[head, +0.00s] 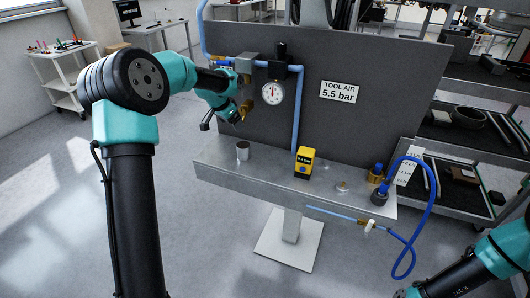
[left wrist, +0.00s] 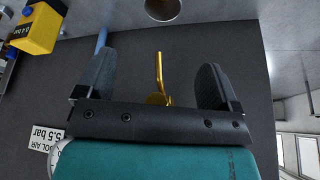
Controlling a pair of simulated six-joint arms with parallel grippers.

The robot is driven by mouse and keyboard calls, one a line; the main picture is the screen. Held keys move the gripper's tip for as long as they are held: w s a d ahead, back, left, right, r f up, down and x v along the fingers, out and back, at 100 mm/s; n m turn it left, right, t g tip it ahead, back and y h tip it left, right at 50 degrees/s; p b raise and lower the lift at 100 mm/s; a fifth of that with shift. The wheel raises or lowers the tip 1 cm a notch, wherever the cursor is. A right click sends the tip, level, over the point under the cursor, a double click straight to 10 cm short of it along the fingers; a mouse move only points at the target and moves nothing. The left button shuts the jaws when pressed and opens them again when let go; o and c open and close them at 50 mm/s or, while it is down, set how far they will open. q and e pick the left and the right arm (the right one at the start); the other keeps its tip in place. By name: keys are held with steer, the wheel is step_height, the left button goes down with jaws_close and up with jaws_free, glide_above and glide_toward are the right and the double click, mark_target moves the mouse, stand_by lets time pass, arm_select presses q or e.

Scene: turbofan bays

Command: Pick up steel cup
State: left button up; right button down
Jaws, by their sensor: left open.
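The steel cup (head: 243,150) stands upright near the left end of the metal shelf in the head view. Its round opening shows, partly cut off, at the top edge of the left wrist view (left wrist: 162,8). My left gripper (head: 236,114) is above and slightly left of the cup, close to the grey panel and apart from the cup. In the left wrist view my left gripper (left wrist: 155,72) has its fingers spread with nothing held. A brass lever (left wrist: 158,75) appears between the fingers; whether it lies beyond them is unclear. My right gripper is out of frame.
A pressure gauge (head: 272,93) and blue pipe (head: 297,110) are on the panel, right of my left gripper. The shelf around the cup is clear.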

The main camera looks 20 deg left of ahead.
arm_select(q)
steer(key=shift+s+a, duration=0.1)
steer(key=shift+a, duration=0.05)
glide_toward(243, 147)
steer(key=d+f, duration=0.1)
steer(key=f, duration=0.1)
steer(key=d+f, duration=0.1)
steer(key=shift+w+d, duration=0.25)
steer(key=shift+d, duration=0.1)
steer(key=shift+x, duration=2.6)
steer(key=shift+s+a, duration=0.1)
steer(key=shift+a, duration=0.05)
steer(key=c, duration=1.1)
